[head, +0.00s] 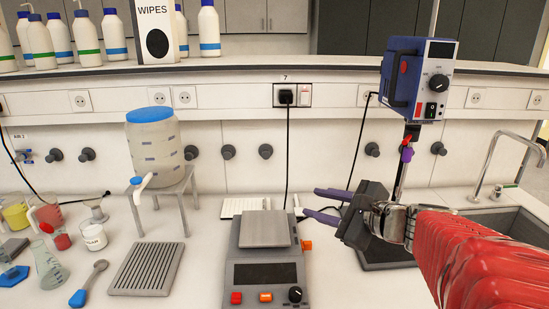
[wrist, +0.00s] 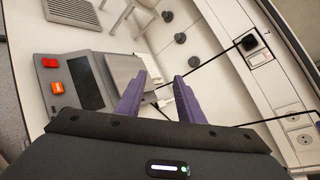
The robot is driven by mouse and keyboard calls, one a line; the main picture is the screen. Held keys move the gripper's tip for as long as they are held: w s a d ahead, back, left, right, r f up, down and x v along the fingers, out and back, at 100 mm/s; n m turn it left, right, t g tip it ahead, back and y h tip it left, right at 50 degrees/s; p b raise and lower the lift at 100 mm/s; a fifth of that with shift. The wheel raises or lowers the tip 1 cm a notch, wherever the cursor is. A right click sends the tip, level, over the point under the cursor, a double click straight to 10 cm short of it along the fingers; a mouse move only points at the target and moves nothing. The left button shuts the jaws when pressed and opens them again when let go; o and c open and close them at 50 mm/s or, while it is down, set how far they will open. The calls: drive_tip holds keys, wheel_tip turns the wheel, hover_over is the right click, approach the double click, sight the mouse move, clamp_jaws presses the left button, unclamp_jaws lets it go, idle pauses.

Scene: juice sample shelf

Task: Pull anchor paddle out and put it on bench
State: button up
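I cannot make out an anchor paddle; my arm hides the lower part of the rod. My gripper (head: 309,201) is left of the rod, above the bench (head: 205,270). Its two purple fingers are apart and empty, and also show so in the wrist view (wrist: 158,98). The dark stand base (head: 388,257) is partly behind my arm.
A balance (head: 265,270) stands just left of my gripper. Left of it are a ribbed grey tray (head: 147,269), a tank (head: 155,145) on a metal stand, and glassware. A sink (head: 515,225) with a tap is at the right. Cables hang behind the balance and stirrer.

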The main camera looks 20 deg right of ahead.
drive_tip(key=d+r+m+t+h, duration=0.35)
drive_tip(key=d+m, duration=0.45)
drive_tip(key=d, duration=0.6)
drive_tip(key=m+h, duration=0.7)
approach(409, 157)
drive_tip(key=x, duration=0.3)
drive_tip(key=shift+s+d+f+t+y, duration=0.1)
drive_tip(key=shift+s+f+t+y, duration=0.05)
drive_tip(key=shift+s+t+y, duration=0.15)
drive_tip(key=shift+w, duration=0.15)
drive_tip(key=shift+x, duration=4.35)
clamp_jaws()
